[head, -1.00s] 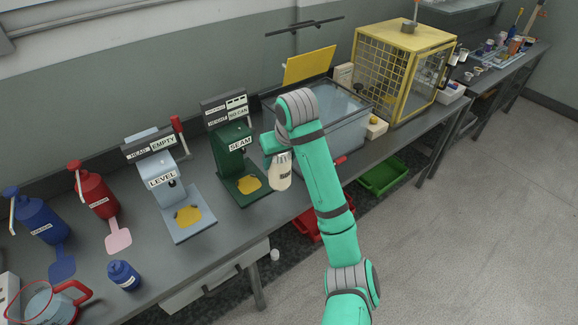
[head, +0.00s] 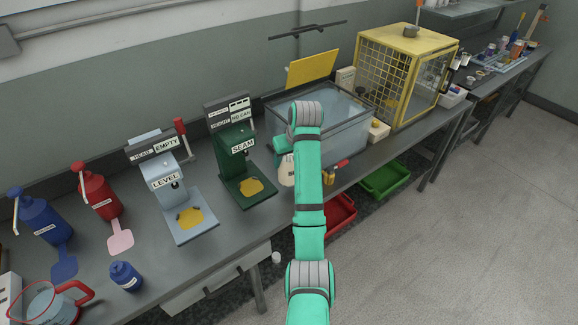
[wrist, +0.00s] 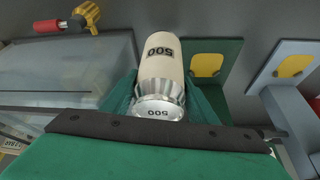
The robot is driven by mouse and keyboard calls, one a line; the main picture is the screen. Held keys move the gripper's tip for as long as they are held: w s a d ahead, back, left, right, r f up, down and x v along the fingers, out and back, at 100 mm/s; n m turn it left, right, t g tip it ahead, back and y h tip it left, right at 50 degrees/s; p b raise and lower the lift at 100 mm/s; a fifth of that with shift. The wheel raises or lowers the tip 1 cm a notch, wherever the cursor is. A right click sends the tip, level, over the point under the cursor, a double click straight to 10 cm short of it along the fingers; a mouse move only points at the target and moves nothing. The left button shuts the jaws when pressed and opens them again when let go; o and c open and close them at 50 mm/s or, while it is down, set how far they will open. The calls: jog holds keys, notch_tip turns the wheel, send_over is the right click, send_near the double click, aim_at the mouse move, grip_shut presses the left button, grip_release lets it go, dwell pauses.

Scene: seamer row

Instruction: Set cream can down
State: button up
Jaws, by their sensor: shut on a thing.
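The cream can (wrist: 162,65) is marked 500 and has a silver end that also reads 500. In the wrist view my gripper (wrist: 165,100) is shut on it, with a green finger on each side. In the head view the cream can (head: 287,170) shows only in part beside my arm. It is right of the green SEAM machine (head: 240,150) and in front of the clear-walled tank (head: 345,130). My arm hides most of the gripper there. I cannot tell whether the can touches the bench.
The pale blue LEVEL machine (head: 168,185) stands left of the green one. Red (head: 97,190) and blue (head: 42,222) pump bottles stand further left. A red-handled tool (head: 337,168) lies near the bench edge. A yellow cage (head: 405,70) stands at the back right.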

jog(key=shift+w+d+f, duration=0.2)
jog(key=shift+w+f, duration=0.6)
jog(key=shift+f, duration=1.45)
jog(key=shift+f, duration=0.1)
jog(key=o, duration=1.2)
jog(key=shift+s+f, duration=0.1)
jog(key=shift+f, duration=0.05)
jog(key=v, duration=1.2)
jog(key=shift+r, duration=0.25)
jog(key=shift+a+f, duration=0.1)
